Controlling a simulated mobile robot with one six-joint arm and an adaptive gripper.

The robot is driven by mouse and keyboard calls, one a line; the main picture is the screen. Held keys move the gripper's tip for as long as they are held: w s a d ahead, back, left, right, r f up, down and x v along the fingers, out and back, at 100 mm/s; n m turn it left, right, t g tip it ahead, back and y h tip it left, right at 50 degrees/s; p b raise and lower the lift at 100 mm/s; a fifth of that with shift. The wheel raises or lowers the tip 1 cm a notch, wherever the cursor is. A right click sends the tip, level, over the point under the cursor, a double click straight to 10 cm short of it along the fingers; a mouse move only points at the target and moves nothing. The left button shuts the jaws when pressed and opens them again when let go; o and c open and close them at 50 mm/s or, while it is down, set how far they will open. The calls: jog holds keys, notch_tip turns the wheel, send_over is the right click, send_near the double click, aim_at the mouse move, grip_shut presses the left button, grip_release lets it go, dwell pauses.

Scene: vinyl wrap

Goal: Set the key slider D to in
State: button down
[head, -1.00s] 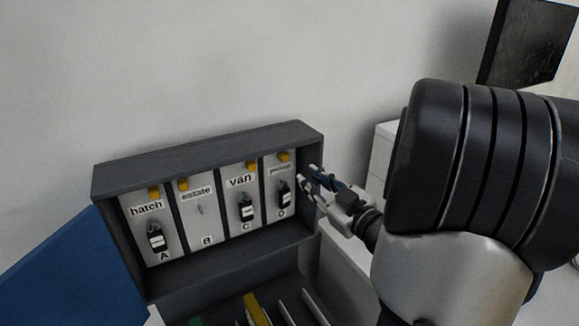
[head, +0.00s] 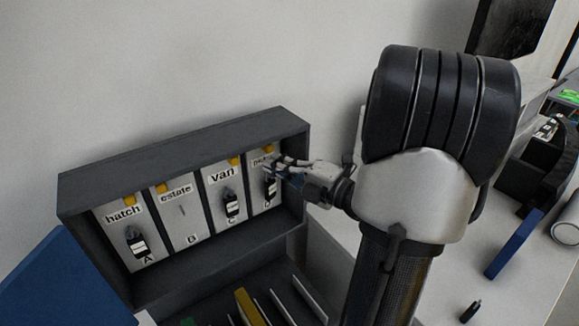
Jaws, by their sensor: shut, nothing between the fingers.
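The dark key cabinet (head: 180,146) has pale panels marked A, B, C and D. Panel D (head: 257,191) is the rightmost, with a black key fob (head: 270,188) hanging on it. The yellow slider tab (head: 267,149) of D sits at the top of its panel; I cannot tell its exact setting. My gripper (head: 279,164) is shut and empty, its fingertips at the upper right of panel D, just below and right of the tab. The fingers partly hide panel D and its label. Whether they touch the tab cannot be told.
Fobs hang on A (head: 136,242) and C (head: 231,205); B has none. Upright slats (head: 250,306) stand below. The cabinet's right side wall is close to my gripper.

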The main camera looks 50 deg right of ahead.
aim_at(268, 147)
jog(key=shift+w+a, duration=0.2)
jog(key=shift+w, duration=1.95)
